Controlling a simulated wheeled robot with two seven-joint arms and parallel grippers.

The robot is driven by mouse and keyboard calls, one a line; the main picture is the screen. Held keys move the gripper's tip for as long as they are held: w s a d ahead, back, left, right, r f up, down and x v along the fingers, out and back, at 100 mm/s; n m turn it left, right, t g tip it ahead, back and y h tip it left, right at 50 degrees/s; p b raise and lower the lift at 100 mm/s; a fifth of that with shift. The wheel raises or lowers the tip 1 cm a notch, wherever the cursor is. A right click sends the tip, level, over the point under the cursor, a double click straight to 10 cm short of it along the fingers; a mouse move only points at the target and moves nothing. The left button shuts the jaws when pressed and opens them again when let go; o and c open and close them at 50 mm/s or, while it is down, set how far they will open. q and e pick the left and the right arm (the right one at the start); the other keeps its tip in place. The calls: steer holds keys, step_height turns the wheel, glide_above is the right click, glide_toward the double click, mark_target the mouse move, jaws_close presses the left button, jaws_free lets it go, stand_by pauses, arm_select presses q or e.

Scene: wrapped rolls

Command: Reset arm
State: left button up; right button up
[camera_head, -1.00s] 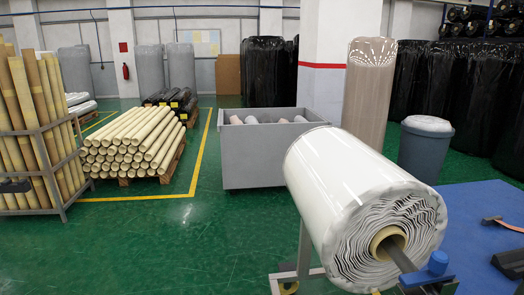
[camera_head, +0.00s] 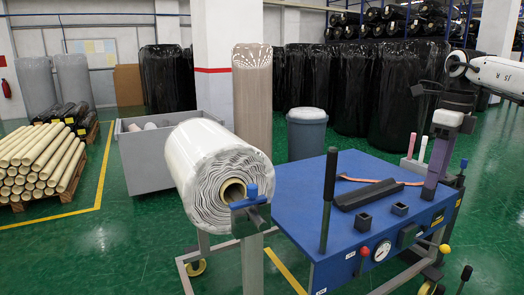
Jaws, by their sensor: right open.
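My right arm comes in from the right edge, with a white link and dark parts beyond it. My right gripper (camera_head: 446,105) is open at the right, above the back right corner of the blue-topped cart (camera_head: 310,188). A purple-grey upright piece with a pale top (camera_head: 437,160) shows at the gripper; I cannot tell whether they touch. My left gripper is out of view.
A large white wrapped roll (camera_head: 200,155) lies on a stand left of the cart. The cart carries a black upright handle (camera_head: 328,200), an orange strap (camera_head: 375,181) and small black holders. A grey bin (camera_head: 150,158) and grey barrel (camera_head: 306,135) stand behind. Green floor is clear at lower left.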

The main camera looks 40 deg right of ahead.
steer(key=w+a+f+t+y, duration=0.1)
steer(key=w+a+f+y, duration=0.1)
steer(key=w+a+f, duration=0.65)
steer(key=w+a+f+t+y, duration=0.2)
steer(key=w+a+f+y, duration=0.3)
steer(key=f, duration=0.6)
steer(key=w+a+f+m+t+y, duration=0.1)
steer(key=w+a+f+m+t, duration=0.15)
steer(key=a+f, duration=0.4)
steer(key=w+a+f+m+t, duration=0.2)
steer(key=a+f+m, duration=0.2)
steer(key=a, duration=0.5)
steer(key=w+a+f+m+t+y, duration=0.1)
steer(key=w+a+f+m+t, duration=0.15)
steer(key=a+f+m, duration=0.4)
steer(key=s+a+f+m+g+h, duration=0.1)
steer(key=s+a+f+m+h, duration=0.2)
steer(key=s+a+f+m, duration=0.3)
steer(key=s+a+f+m+g+h, duration=0.1)
steer(key=s+a+f+m+h, duration=0.3)
steer(key=s+a+m, duration=0.5)
step_height(320, 180, down, 3)
steer(key=a+m, duration=0.2)
steer(key=m, duration=0.4)
steer(key=shift+s+a+r, duration=0.15)
steer(key=shift+s+a, duration=0.15)
steer(key=shift+a, duration=0.05)
